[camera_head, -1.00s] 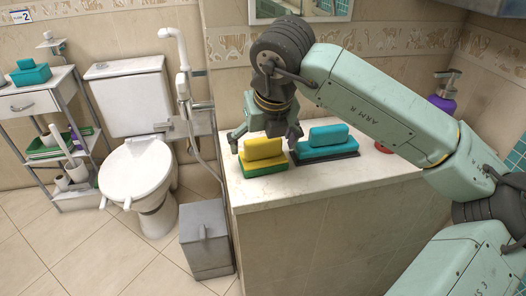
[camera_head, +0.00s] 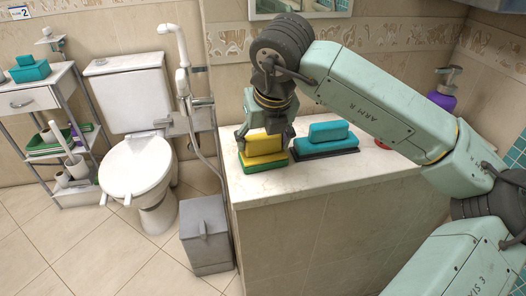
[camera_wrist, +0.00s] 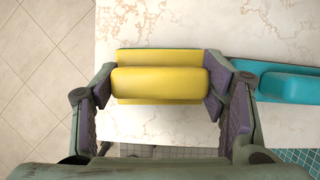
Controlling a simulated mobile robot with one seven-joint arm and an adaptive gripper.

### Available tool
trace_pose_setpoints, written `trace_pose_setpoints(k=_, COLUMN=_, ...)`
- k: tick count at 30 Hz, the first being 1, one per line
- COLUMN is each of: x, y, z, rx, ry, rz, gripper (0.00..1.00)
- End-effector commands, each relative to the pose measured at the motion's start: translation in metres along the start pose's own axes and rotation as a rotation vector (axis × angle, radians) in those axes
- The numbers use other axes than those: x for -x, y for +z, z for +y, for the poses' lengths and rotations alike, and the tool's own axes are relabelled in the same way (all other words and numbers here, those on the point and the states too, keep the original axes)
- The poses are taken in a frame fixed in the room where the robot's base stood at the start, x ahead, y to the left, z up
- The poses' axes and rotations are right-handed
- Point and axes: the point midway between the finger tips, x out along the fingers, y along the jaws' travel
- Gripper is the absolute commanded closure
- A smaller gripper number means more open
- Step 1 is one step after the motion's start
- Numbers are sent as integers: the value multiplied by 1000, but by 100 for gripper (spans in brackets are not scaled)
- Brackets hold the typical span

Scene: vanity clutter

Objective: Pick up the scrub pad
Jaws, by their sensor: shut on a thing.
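The scrub pad (camera_head: 264,160) is yellow with a raised yellow grip on top and a green underside. It sits near the left front corner of the marble counter. It also shows in the wrist view (camera_wrist: 160,83), lying between the two fingers. My gripper (camera_head: 265,142) is over it from above, and in the wrist view my gripper (camera_wrist: 158,90) has a finger at each end of the yellow grip, shut on it. The pad appears to rest on the counter; whether there is a gap below it I cannot tell.
A teal brush with a dark base (camera_head: 325,142) lies just right of the pad, close to the right finger in the wrist view (camera_wrist: 290,84). A purple pump bottle (camera_head: 443,95) stands at the back right. The counter front (camera_head: 290,192) is bare.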

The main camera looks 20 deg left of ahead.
Motion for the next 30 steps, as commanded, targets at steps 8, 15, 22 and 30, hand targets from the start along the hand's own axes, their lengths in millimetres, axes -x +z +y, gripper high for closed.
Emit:
trace_pose_setpoints(k=8, x=0, y=0, z=0, rx=0, ry=0, rz=0, gripper=62)
trace_pose_setpoints(k=15, x=11, y=5, z=-1, rx=-1, ry=-2, rz=-2, gripper=62)
trace_pose_setpoints(k=22, x=33, y=8, z=11, rx=5, ry=-2, rz=-1, gripper=62)
trace_pose_setpoints(k=30, x=49, y=-18, z=72, rx=7, ry=-5, rz=-2, gripper=62)
